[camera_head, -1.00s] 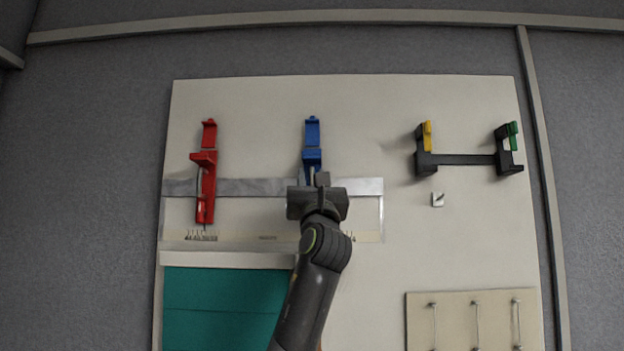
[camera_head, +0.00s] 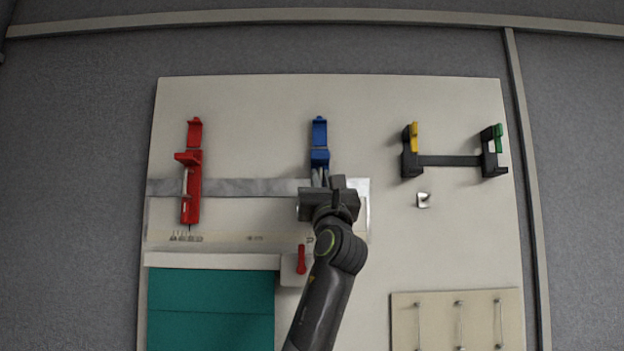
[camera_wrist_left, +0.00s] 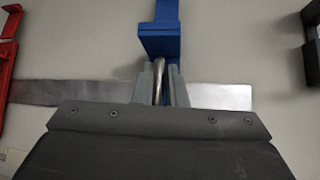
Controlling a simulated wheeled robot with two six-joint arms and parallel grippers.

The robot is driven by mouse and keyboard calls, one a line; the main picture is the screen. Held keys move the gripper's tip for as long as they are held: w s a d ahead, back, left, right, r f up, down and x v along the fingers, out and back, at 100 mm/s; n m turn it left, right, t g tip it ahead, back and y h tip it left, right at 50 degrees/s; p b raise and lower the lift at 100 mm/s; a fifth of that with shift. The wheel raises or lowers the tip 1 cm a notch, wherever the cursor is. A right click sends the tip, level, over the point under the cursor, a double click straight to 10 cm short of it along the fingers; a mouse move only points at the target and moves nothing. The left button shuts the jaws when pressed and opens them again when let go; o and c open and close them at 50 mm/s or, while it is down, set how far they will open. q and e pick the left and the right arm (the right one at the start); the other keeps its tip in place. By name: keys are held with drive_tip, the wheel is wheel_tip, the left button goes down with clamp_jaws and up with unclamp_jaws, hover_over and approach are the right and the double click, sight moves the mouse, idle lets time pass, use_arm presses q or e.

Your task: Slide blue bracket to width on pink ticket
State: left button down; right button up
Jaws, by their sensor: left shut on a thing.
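The blue bracket (camera_head: 319,133) sits upright on the horizontal metal rail (camera_head: 250,187), near the rail's right end. A red bracket (camera_head: 194,160) sits on the same rail further left. My left gripper (camera_head: 320,178) is at the lower part of the blue bracket. In the left wrist view its two fingers (camera_wrist_left: 163,82) are shut around a thin metal rod just below the blue bracket's block (camera_wrist_left: 160,42). The bracket's lower end is hidden behind my gripper. I cannot make out a pink ticket; my arm hides part of the strip under the rail. My right gripper is not in view.
A black holder (camera_head: 450,160) with yellow and green tabs is on the board at right, above a small metal hook (camera_head: 423,200). A teal panel (camera_head: 210,310) and a small red handle (camera_head: 301,259) are below the rail. A pale rodded panel (camera_head: 437,320) is lower right.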

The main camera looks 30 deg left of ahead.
use_arm(q)
drive_tip(key=c, duration=1.5)
unclamp_jaws()
drive_tip(key=shift+s+a, duration=0.1)
drive_tip(key=shift+a, duration=0.1)
drive_tip(key=shift+c, duration=0.2)
drive_tip(key=shift+d+f, duration=0.1)
drive_tip(key=shift+s+d+f+b, duration=0.15)
drive_tip(key=shift+f+b, duration=0.1)
drive_tip(key=shift+b, duration=0.05)
drive_tip(key=b+v, duration=0.8)
drive_tip(key=v, duration=0.8)
drive_tip(key=shift+s+f, duration=0.15)
drive_tip(key=shift+f, duration=0.05)
drive_tip(key=shift+d+f, duration=0.1)
drive_tip(key=shift+d, duration=0.05)
